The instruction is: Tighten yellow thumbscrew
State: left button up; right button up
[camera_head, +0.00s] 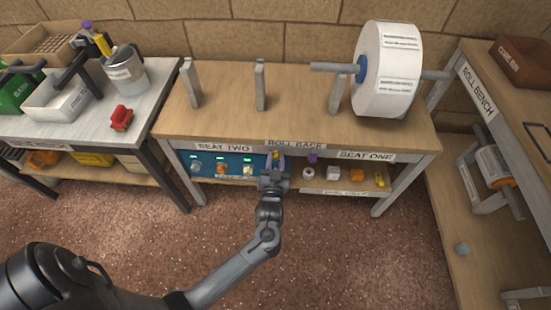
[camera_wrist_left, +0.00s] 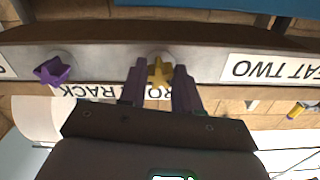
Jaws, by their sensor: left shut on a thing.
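The yellow thumbscrew (camera_wrist_left: 160,72) is a star-shaped knob on the grey front rail of the middle bench, in the left wrist view. In the head view it is a small yellow spot (camera_head: 276,154) below the ROLL RACK label. My left gripper (camera_head: 275,162) reaches up to it from the front. Its two purple fingers (camera_wrist_left: 159,90) sit on either side of the knob, shut on it. A purple star knob (camera_wrist_left: 52,70) is on the same rail, apart from the fingers. My right gripper is not in view.
A large white paper roll (camera_head: 385,70) hangs on a spindle at the bench's back right. A blue panel (camera_head: 235,168) with several small knobs lies under the SEAT TWO label. Small parts, including a white block (camera_head: 333,174), sit on the shelf to the right.

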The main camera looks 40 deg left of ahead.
pick_arm(q)
jog(key=m+p, duration=0.4)
jog(key=p, duration=0.1)
jog(key=m+p, duration=0.2)
jog(key=shift+r, duration=0.3)
jog(key=m+p, duration=0.3)
jog(key=shift+f, duration=0.1)
jog(key=shift+f+m+p, duration=0.15)
jog(key=shift+m+p, duration=0.6)
jog(key=shift+m, duration=1.05)
jog(key=o, duration=1.1)
jog(key=shift+c, duration=0.2)
